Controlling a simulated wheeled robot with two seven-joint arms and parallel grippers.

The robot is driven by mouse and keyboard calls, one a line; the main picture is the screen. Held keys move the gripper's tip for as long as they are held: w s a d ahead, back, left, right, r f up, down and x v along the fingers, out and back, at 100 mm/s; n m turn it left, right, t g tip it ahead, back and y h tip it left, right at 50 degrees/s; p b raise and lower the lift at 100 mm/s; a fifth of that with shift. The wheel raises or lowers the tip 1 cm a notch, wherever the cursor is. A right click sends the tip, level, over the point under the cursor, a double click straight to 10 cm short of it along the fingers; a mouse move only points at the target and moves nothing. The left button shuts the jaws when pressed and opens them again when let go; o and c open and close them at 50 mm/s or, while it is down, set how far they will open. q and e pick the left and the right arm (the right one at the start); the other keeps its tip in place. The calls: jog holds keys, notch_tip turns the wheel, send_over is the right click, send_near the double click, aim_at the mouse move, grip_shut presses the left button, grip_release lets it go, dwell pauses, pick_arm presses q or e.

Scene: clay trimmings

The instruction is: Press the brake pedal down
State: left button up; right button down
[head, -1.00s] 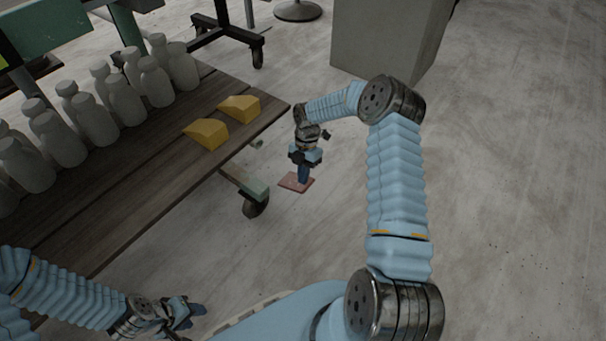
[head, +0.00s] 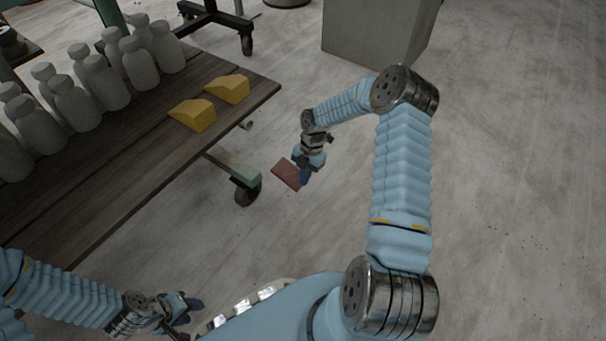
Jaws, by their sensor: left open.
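The brake pedal is a small flat reddish-brown plate (head: 286,174) low near the floor, beside a caster of the wooden-topped cart. My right gripper (head: 304,178) points down at the pedal's right edge, its blue fingertips overlapping that edge in the picture. I cannot tell whether they touch it. The fingers are seen from behind and small, so their opening is unclear. My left gripper (head: 190,305) is at the lower left, open and empty, away from the pedal.
The cart's wooden top (head: 150,165) carries two yellow wedges (head: 192,115) and several grey bottles (head: 75,100). A green leg with a caster (head: 247,191) stands just left of the pedal. A grey block (head: 375,35) is behind. The floor to the right is clear.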

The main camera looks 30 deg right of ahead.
pick_arm(q)
jog(key=shift+f+b, duration=0.3)
jog(key=shift+f, duration=0.15)
pick_arm(e)
jog(key=shift+f, duration=0.65)
jog(key=shift+s+f, duration=0.1)
jog(key=shift+d, duration=0.1)
